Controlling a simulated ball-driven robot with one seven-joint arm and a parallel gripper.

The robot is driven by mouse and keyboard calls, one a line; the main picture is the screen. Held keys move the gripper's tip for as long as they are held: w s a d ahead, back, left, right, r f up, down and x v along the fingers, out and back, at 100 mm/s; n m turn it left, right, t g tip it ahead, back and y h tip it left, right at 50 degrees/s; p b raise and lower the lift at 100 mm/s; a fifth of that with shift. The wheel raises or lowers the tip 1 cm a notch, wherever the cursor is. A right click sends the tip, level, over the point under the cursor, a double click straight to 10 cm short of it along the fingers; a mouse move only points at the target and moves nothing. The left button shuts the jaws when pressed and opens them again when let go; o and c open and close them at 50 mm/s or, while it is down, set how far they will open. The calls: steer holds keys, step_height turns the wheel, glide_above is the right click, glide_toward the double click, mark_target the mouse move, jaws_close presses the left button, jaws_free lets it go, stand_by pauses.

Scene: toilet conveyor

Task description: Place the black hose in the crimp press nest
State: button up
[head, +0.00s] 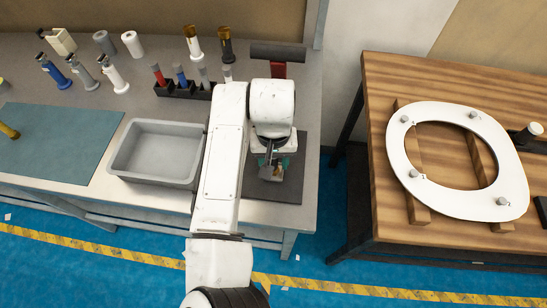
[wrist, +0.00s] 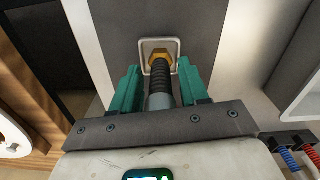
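In the wrist view the black ribbed hose (wrist: 160,77) has a brass hex fitting at its far end and a grey sleeve at its near end. The brass end shows within a pale square frame (wrist: 146,44), likely the nest, on a dark plate (wrist: 198,20). I cannot tell whether the hose rests in it. My gripper (wrist: 159,80) has teal fingers on either side of the hose, with narrow gaps showing on both sides. In the head view my gripper (head: 270,165) is over the dark plate; my arm hides most of the hose. The red press upright (head: 278,70) carries a black top bar.
A grey bin (head: 155,150) stands left of my arm. A black rack (head: 183,90) with coloured-handled tools and several bottles stand behind. A teal mat (head: 60,140) lies left. A wooden table (head: 375,120) with a white toilet seat (head: 400,150) is to the right, across a gap.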

steer(key=shift+o, duration=0.5)
steer(key=shift+r, duration=0.15)
steer(key=shift+r+b, duration=0.55)
steer(key=shift+r, duration=3.25)
